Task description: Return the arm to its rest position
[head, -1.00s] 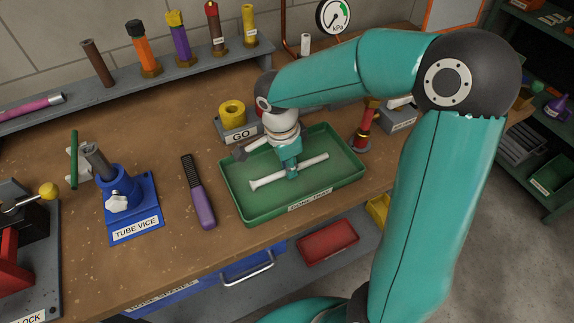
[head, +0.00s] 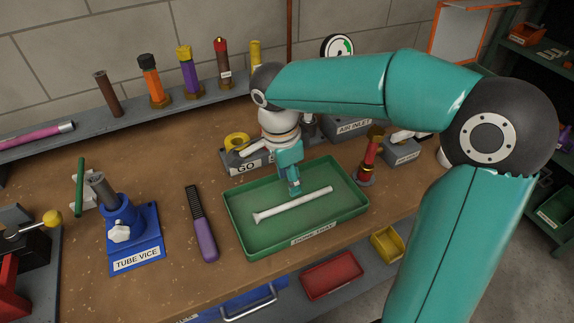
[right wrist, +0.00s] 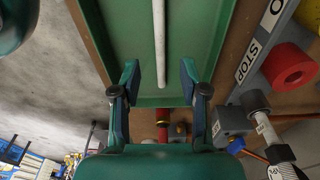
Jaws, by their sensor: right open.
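My right arm's gripper (head: 292,186) is above the green tray (head: 245,240) in the head view, raised over it. In the right wrist view the gripper (right wrist: 160,80) shows its two fingers apart with nothing between them. A white tube (head: 292,206) lies in the tray, set diagonally, with a flared end at the left. It also shows in the right wrist view (right wrist: 159,40), beyond the fingertips and apart from them. The tray's label is partly legible. My left gripper is not in view.
A blue tube vice (head: 130,235), a purple-handled file (head: 203,230) and a GO/STOP block (head: 245,162) stand around the tray. A red and brass fitting (head: 371,155) is at its right. Several coloured tubes line the back shelf (head: 130,116). Red (head: 331,275) and yellow (head: 387,243) bins sit below the bench edge.

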